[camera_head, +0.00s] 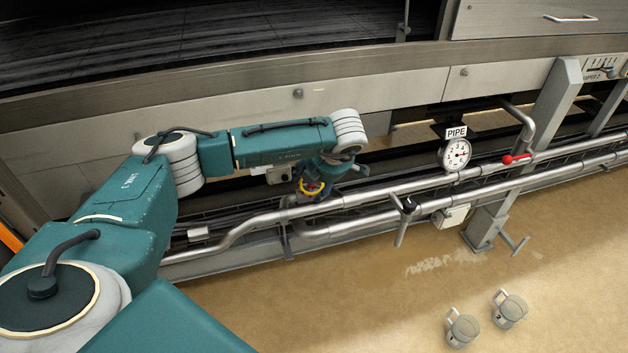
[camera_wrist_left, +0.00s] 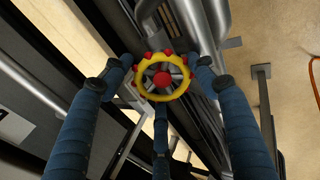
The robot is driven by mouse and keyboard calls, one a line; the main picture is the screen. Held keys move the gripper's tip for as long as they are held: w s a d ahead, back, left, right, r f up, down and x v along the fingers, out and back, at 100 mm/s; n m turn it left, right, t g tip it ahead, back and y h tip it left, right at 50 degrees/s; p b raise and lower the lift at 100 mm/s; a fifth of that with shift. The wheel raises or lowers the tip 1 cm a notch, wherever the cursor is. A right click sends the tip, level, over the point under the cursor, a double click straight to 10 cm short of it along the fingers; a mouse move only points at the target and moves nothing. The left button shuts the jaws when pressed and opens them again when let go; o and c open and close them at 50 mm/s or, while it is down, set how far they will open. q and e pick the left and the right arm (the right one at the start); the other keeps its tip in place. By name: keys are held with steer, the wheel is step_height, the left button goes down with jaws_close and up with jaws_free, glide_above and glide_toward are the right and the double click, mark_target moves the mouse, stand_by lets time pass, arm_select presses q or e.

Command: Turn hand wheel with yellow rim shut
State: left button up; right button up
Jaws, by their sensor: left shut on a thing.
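The hand wheel with the yellow rim (camera_wrist_left: 163,77) is in the middle of the left wrist view, with a red hub and red knobs around its rim. In the head view a small part of the yellow rim (camera_head: 311,187) shows below my left wrist, at the silver pipe. My left gripper (camera_wrist_left: 163,88) has its blue fingers around the wheel's rim, one on each side and one below, and is shut on it. In the head view my left gripper (camera_head: 318,183) is at the wheel, mostly hidden by my wrist. My right gripper is not in view.
A round gauge (camera_head: 455,154) under a PIPE sign stands on the pipes to the right. A red-handled lever (camera_head: 515,159) and a dark-topped valve handle (camera_head: 404,212) are farther along.

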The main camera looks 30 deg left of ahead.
arm_select(q)
steer(key=shift+s+f, duration=0.35)
steer(key=shift+f, duration=0.1)
steer(key=o, duration=1.1)
steer(key=shift+w+a, duration=0.1)
steer(key=shift+r, duration=0.15)
steer(key=shift+d+r, duration=0.2)
steer(key=shift+r, duration=0.25)
steer(key=shift+v, duration=3.5)
